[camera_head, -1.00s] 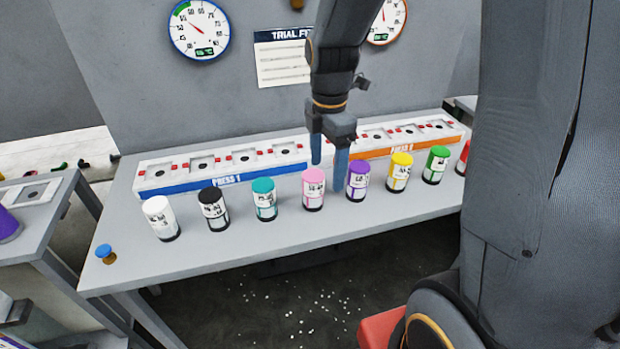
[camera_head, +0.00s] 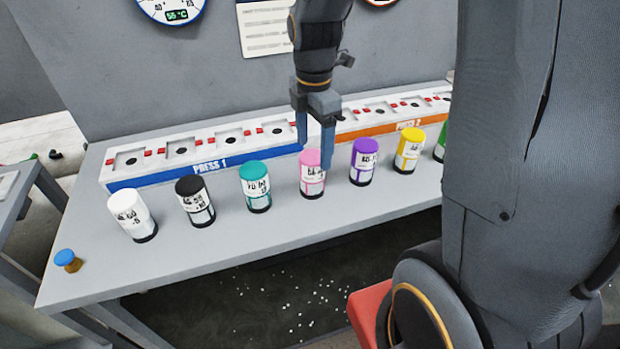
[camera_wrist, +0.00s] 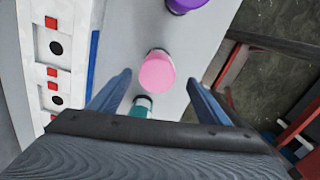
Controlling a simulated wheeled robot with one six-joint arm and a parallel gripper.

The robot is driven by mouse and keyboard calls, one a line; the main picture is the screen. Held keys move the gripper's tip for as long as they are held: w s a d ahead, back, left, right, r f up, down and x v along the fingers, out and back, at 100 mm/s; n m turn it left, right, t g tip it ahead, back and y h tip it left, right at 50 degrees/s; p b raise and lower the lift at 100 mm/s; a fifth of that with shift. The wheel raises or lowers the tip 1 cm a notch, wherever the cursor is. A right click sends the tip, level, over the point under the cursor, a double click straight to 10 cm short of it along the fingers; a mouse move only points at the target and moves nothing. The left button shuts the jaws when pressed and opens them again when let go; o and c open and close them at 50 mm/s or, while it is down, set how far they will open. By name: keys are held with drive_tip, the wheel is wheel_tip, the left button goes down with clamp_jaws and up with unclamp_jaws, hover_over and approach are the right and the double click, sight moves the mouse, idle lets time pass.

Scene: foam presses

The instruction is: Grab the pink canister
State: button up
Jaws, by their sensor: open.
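The pink canister (camera_head: 312,180) stands upright on the grey table in the middle of a row of canisters. It has a pink top, a white label and a dark base. My gripper (camera_head: 316,155) is open, pointing down, with its fingers above and around the canister's top in the head view. In the wrist view the canister's pink top (camera_wrist: 157,73) lies between the lines of the two fingers (camera_wrist: 160,82), a little ahead of them. The fingers do not appear to touch it.
The teal canister (camera_head: 255,187) stands left of the pink one, the purple canister (camera_head: 363,162) right. Black (camera_head: 195,201), white (camera_head: 132,215) and yellow (camera_head: 409,151) canisters share the row. Press 1 (camera_head: 205,168) and Press 2 (camera_head: 400,130) lie behind. A blue-topped knob (camera_head: 67,260) sits at the table's left corner.

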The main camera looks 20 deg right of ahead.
sight(311, 175)
drive_tip(key=shift+w+f+b, duration=0.2)
drive_tip(key=shift+f+b, duration=0.15)
drive_tip(key=shift+f, duration=0.25)
drive_tip(key=shift+w+f+b, duration=0.15)
drive_tip(key=shift+f+b, duration=0.2)
drive_tip(key=shift+f, duration=0.25)
drive_tip(key=shift+s+a+f+p, duration=0.1)
drive_tip(key=shift+f+p, duration=0.55)
drive_tip(key=shift+f, duration=1.25)
drive_tip(key=shift+s+a+f+p, duration=0.1)
drive_tip(key=shift+f+p, duration=0.55)
drive_tip(key=shift+f, duration=1.25)
drive_tip(key=shift+c, duration=0.4)
drive_tip(key=c, duration=1.2)
drive_tip(key=shift+r, duration=0.1)
